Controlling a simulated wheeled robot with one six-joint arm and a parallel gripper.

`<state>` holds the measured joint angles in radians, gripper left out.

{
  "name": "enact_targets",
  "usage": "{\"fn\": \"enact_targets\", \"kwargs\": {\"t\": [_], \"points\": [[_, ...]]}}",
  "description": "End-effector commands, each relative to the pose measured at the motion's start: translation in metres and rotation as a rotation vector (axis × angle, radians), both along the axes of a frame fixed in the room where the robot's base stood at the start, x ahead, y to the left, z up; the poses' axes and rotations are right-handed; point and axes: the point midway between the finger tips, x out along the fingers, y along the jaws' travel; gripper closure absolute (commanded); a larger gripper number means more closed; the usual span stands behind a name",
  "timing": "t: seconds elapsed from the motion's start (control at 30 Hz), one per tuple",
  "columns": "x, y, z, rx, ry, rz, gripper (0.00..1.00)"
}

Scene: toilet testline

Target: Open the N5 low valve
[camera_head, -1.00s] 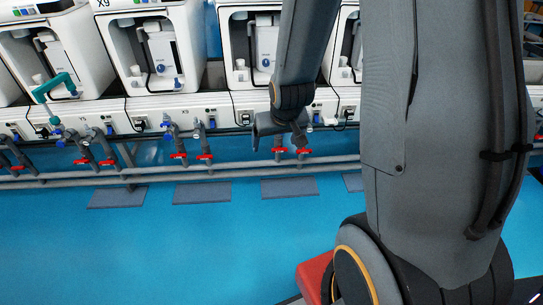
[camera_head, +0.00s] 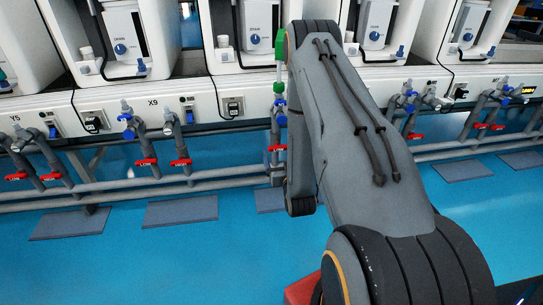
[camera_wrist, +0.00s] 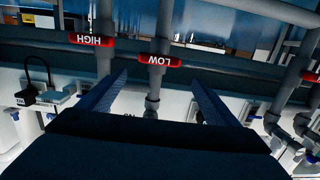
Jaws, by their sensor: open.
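The wrist view is upside down. A red valve handle marked LOW (camera_wrist: 160,60) sits on a grey pipe, in front of and roughly between my fingertips. My gripper (camera_wrist: 158,82) is open, with its two dark fingers apart and nothing between them. The fingertips look short of the handle; the exact gap cannot be told. A red handle marked HIGH (camera_wrist: 92,40) is to the left, outside the fingers. In the head view my arm hides the gripper; a red handle (camera_head: 277,148) shows just left of the arm. A small label behind the fingers is too hidden to read surely.
Grey horizontal pipes (camera_head: 120,190) run along the row of white test stations (camera_head: 120,105). Other red handles (camera_head: 147,162) hang on neighbouring pipes. A green fitting (camera_head: 280,55) stands close to my arm. The blue floor (camera_head: 180,265) in front is clear apart from flat grey mats (camera_head: 180,211).

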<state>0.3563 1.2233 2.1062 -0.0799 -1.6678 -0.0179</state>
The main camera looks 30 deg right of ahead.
Motion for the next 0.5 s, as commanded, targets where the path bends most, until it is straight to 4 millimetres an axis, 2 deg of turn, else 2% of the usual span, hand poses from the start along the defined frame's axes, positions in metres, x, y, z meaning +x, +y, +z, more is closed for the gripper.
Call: {"fn": "enact_targets", "kwargs": {"t": [0.03,0.07,0.27,0.5], "points": [[-0.001,-0.001,-0.016,-0.006,-0.023,-0.004,0.16],[-0.003,-0.001,-0.019,-0.009,-0.037,-0.005,0.16],[-0.002,0.0,-0.026,-0.023,-0.089,-0.005,0.16],[0.03,-0.004,-0.026,-0.024,-0.093,0.001,0.16]]}}
